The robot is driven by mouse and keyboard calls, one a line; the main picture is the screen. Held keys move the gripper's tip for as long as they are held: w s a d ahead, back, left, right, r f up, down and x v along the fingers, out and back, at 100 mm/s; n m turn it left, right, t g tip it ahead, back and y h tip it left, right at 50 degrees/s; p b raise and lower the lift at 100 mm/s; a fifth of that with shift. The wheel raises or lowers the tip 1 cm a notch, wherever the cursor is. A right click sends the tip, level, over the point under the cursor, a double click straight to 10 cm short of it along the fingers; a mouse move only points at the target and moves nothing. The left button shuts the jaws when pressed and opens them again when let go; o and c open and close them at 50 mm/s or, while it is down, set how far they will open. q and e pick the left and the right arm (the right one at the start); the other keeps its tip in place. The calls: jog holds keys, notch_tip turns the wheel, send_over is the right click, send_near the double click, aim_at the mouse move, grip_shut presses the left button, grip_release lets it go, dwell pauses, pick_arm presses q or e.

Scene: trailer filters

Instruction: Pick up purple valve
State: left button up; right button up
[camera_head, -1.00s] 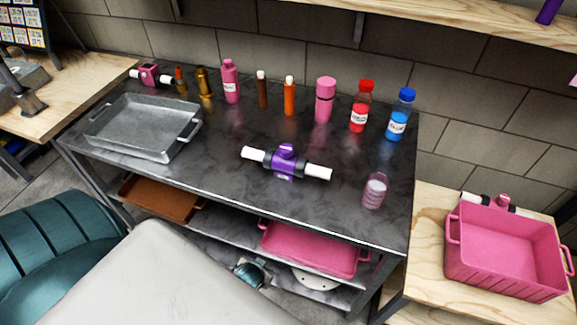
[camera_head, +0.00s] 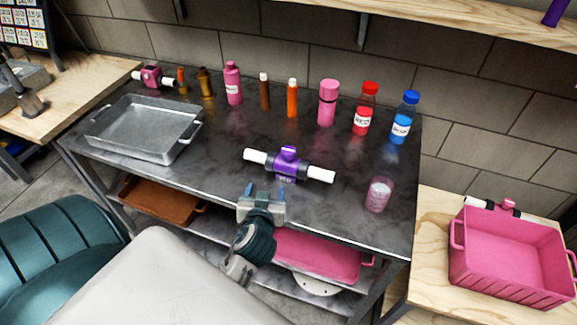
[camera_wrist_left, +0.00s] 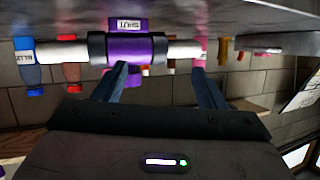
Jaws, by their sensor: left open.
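The purple valve (camera_head: 287,168), with white pipe ends and dark collars, lies on the dark table near its middle. My left gripper (camera_head: 263,192) is at the table's front edge, just in front of the valve, with its fingers toward it. In the left wrist view the gripper (camera_wrist_left: 161,82) is open and empty. There the valve (camera_wrist_left: 128,47) appears beyond the fingertips, mostly toward the left finger, with a label reading SHUT. I cannot tell whether a fingertip touches it. My right gripper is not in view.
A metal tray (camera_head: 146,130) is on the table's left. Several bottles, including a pink one (camera_head: 327,103) and a blue-capped one (camera_head: 402,117), line the back. A pink cup (camera_head: 379,194) stands to the valve's right. A pink crate (camera_head: 508,262) is on the wooden table at right.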

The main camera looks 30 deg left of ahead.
aim_at(290, 146)
pick_arm(q)
jog(key=w+r+t, duration=0.1)
jog(key=w, duration=0.2)
jog(key=w+r+t+p, duration=0.1)
jog(key=w, duration=0.2)
jog(key=w+r+t+p, duration=0.1)
jog(key=w+t, duration=0.1)
jog(key=w, duration=0.2)
jog(key=shift+d+r, duration=0.1)
jog(key=shift+d, duration=0.05)
jog(key=shift+w, duration=0.3)
jog(key=p+x, duration=0.1)
jog(key=x, duration=0.1)
jog(key=p+x, duration=0.2)
jog(key=x, duration=0.1)
jog(key=shift+s+a, duration=0.2)
jog(key=shift+a, duration=0.1)
jog(key=shift+w+a, duration=0.15)
jog(key=shift+w, duration=0.15)
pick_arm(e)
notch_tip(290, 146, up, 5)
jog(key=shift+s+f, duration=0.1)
pick_arm(q)
jog(key=shift+c, duration=0.5)
jog(key=shift+s, duration=0.1)
jog(key=c, duration=0.3)
grip_shut()
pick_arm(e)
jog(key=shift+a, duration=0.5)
